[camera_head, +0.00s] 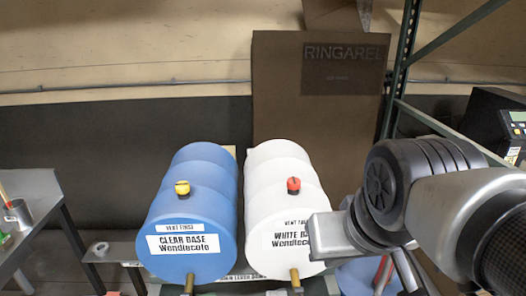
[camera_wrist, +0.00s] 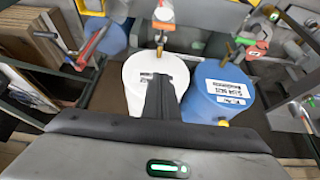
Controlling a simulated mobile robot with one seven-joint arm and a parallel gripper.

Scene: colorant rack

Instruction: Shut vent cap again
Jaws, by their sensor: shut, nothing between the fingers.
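A blue drum (camera_head: 190,240) lies on its side with a yellow vent cap (camera_head: 182,187) on top. A white drum (camera_head: 272,200) lies beside it on the right with a red vent cap (camera_head: 293,184) on top. Both caps sit on their drums; whether either is loose or tight I cannot tell. In the wrist view the yellow cap (camera_wrist: 222,123) shows at the near edge of the blue drum (camera_wrist: 215,85). My gripper (camera_wrist: 162,85) is shut and empty, reaching over the white drum (camera_wrist: 135,72). The red cap is hidden behind my gripper there.
Brass taps (camera_head: 295,277) stick out from the drum fronts. A large cardboard box (camera_head: 320,120) stands behind, next to a green rack post (camera_head: 403,55). A metal table (camera_head: 35,215) is at left and a dark device with a display (camera_head: 500,125) at right.

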